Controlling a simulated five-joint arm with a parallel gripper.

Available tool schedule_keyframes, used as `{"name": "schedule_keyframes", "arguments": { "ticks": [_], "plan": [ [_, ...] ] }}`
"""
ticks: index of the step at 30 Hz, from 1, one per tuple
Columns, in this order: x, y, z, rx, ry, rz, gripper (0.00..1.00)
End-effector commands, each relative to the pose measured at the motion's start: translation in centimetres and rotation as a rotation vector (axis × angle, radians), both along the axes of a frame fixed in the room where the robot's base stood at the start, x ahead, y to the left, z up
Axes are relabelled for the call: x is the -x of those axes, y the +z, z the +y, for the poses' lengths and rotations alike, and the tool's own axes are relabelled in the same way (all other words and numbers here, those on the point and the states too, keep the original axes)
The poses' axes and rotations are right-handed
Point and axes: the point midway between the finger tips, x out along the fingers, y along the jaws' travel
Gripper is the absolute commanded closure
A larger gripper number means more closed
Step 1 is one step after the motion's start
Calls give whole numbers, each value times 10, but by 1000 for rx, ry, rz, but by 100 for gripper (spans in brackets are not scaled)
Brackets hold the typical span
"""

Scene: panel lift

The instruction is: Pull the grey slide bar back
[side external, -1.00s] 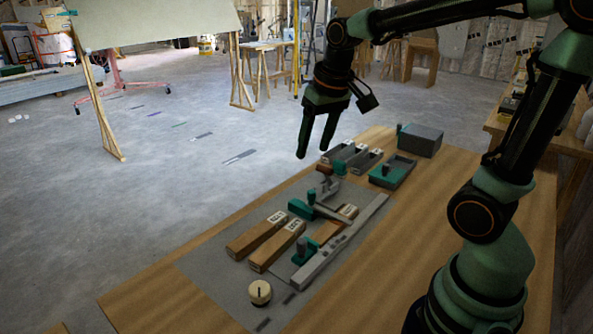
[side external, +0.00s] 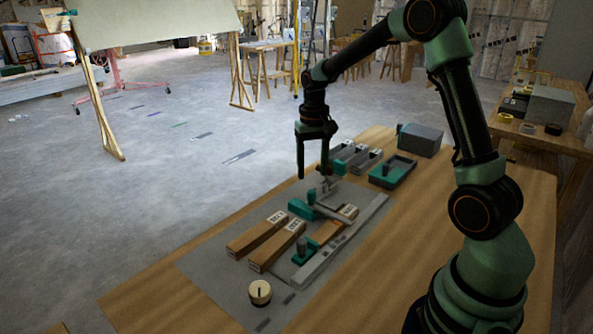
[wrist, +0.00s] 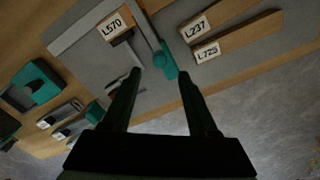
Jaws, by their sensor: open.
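A thin grey bar (side external: 331,214) lies across the grey base plate, with a teal block (side external: 302,208) and upright teal knob at its far-left end. The same grey bar (wrist: 146,27) and teal knob (wrist: 166,64) show in the wrist view. A longer light-grey bar (side external: 345,238) runs along the plate's right side. I cannot tell for sure which is the slide bar. My gripper (side external: 313,177) is open and empty, pointing down above the plate's far end. In the wrist view the teal knob appears between my fingertips (wrist: 160,73), with no clear contact.
Wooden pieces labelled L237 (wrist: 232,20), L725 (wrist: 237,37) and L570 (wrist: 112,27) lie near the bar. A small metal part (side external: 328,187) stands beneath my fingers. A teal tray (side external: 392,173), grey box (side external: 420,140) and round cream knob (side external: 260,292) are around. The table's right side is clear.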

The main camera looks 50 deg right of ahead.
Motion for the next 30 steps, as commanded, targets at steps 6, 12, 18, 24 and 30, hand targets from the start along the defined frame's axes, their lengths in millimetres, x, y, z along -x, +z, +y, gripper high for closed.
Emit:
{"name": "schedule_keyframes", "arguments": {
  "ticks": [6,12,18,24,30],
  "plan": [
    [1,-44,1,-2,1,5,41],
    [1,-70,1,-1,1,3,41],
    [1,-79,0,-1,1,1,41],
    [0,-80,0,0,1,0,41],
    [0,-80,0,0,1,0,98]
  ]
}}
